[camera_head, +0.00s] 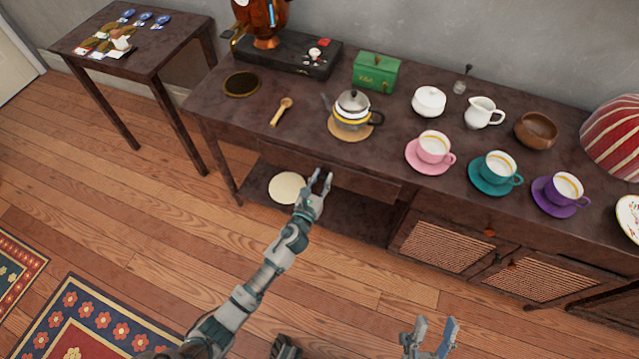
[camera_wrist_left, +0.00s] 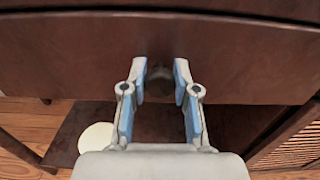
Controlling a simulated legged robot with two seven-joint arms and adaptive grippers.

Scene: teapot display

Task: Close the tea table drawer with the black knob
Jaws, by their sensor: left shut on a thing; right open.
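The tea table (camera_head: 390,140) is dark brown wood. Its drawer front (camera_head: 350,178) is below the table top, and the drawer fills the upper part of the left wrist view (camera_wrist_left: 70,55). I cannot tell exactly how far the drawer stands out. The black knob (camera_wrist_left: 180,92) is between the fingers of my left gripper (camera_head: 321,176), which is shut on it at the drawer front. The gripper hides the knob in the head view. My right gripper (camera_head: 432,338) is open and empty, low in the head view, away from the table.
A kettle (camera_head: 352,105) on a round mat stands above the drawer. Pink (camera_head: 433,148), teal (camera_head: 498,168) and purple (camera_head: 564,190) cups stand on saucers to the right. A pale round thing (camera_head: 287,187) lies on the lower shelf.

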